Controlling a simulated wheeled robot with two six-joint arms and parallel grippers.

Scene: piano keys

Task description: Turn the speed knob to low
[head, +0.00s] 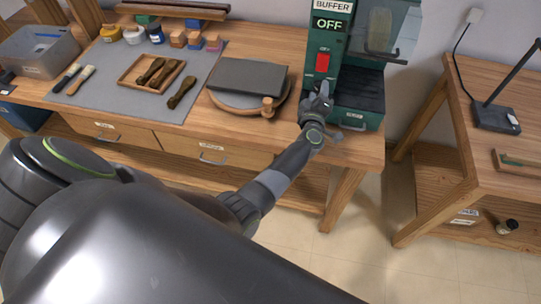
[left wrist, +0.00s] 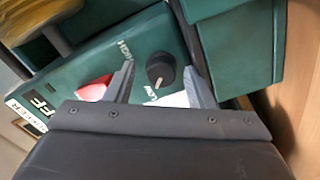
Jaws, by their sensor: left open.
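The black speed knob (left wrist: 161,68) sits on the green front of the buffer machine (head: 308,82). In the left wrist view a pale pointer line on the knob points toward the bottom of the picture, near the LOW lettering (left wrist: 150,96). The HIGH lettering (left wrist: 126,50) is to its upper left. My left gripper (head: 319,98) is at the machine's front, below the red switch (head: 322,62). In the left wrist view my open left gripper (left wrist: 158,67) has a finger on each side of the knob, with gaps visible. In the head view the gripper hides the knob. My right gripper is not in view.
The red switch also shows beside the left finger in the wrist view (left wrist: 94,88). A green drawer-like box (head: 358,98) juts out right of the gripper. A round turntable with a grey slab (head: 248,77) stands left of it. An OFF sign (head: 327,24) is above.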

